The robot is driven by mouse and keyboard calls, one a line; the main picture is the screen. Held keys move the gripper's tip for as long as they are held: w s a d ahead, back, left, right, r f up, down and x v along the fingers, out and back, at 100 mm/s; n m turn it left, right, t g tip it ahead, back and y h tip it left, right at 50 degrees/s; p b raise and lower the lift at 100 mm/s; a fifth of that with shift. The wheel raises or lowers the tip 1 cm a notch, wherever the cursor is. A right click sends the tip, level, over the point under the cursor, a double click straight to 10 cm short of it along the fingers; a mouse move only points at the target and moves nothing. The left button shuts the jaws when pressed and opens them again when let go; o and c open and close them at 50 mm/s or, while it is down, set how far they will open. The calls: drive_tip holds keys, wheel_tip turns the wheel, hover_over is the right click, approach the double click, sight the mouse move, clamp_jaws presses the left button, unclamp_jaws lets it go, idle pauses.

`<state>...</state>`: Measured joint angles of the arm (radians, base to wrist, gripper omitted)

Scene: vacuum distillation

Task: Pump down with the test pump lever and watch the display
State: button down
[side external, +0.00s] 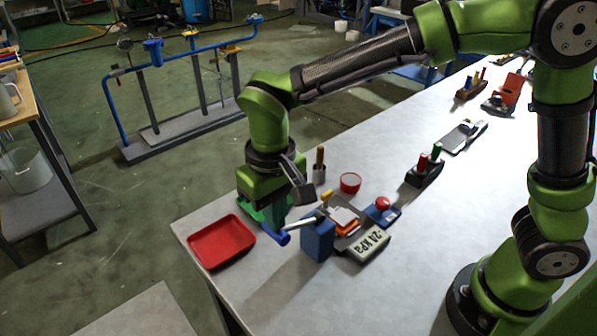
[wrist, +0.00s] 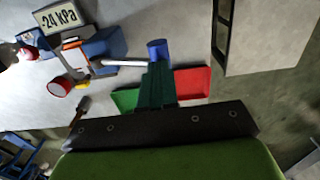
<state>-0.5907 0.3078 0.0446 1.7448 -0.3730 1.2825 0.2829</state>
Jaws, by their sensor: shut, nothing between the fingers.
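The test pump is a blue block (side external: 318,241) on the bench, and it also shows in the wrist view (wrist: 106,45). Its lever (side external: 300,223) is a pale rod ending in a blue handle (side external: 281,237). In the wrist view the rod (wrist: 122,62) runs sideways from the pump to the handle (wrist: 158,50). The display (side external: 368,243) reads -24 kPa, upright in the wrist view (wrist: 60,17). My gripper (wrist: 156,68) is shut and empty, its dark green fingers pointing at the lever's handle end. I cannot tell whether they touch it.
A red tray (side external: 221,242) lies at the bench corner, beside a green item (wrist: 125,99) partly hidden by my gripper. A red bowl (side external: 350,182), a holder with a wooden-handled tool (side external: 320,160) and a red button on a blue base (side external: 383,204) stand close behind the pump.

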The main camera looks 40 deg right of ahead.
idle(1.9)
drive_tip(key=shift+f, duration=0.15)
idle(0.5)
wheel_tip(320, 180, down, 8)
drive_tip(key=shift+r, duration=4.15)
drive_tip(key=shift+r, duration=3)
